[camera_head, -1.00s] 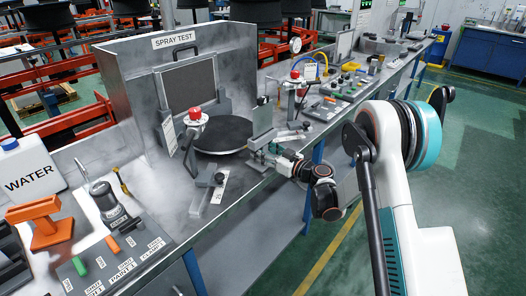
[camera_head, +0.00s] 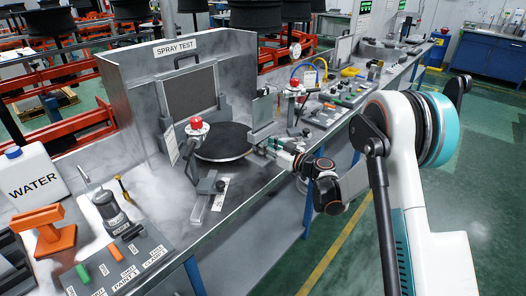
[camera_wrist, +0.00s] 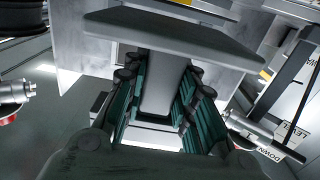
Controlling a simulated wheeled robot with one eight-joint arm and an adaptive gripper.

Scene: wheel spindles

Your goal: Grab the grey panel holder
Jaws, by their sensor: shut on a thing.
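The grey panel holder (camera_wrist: 163,92) sits between my gripper's fingers in the wrist view. Its narrow stem runs between the green-lined fingers, and a wide flat grey plate (camera_wrist: 175,38) crosses above it. In the head view the holder shows as an upright pale panel (camera_head: 263,111) at the bench's front edge, right of the round black turntable. My gripper (camera_head: 259,149) is below the panel, shut on the holder; the fingers also show in the wrist view (camera_wrist: 160,105). The holder's lower part is largely hidden by the gripper.
The spray test booth (camera_head: 120,95) with the black turntable (camera_head: 222,141) stands left of my gripper. Tools crowd the bench to the right. The aisle floor (camera_head: 400,240) is clear.

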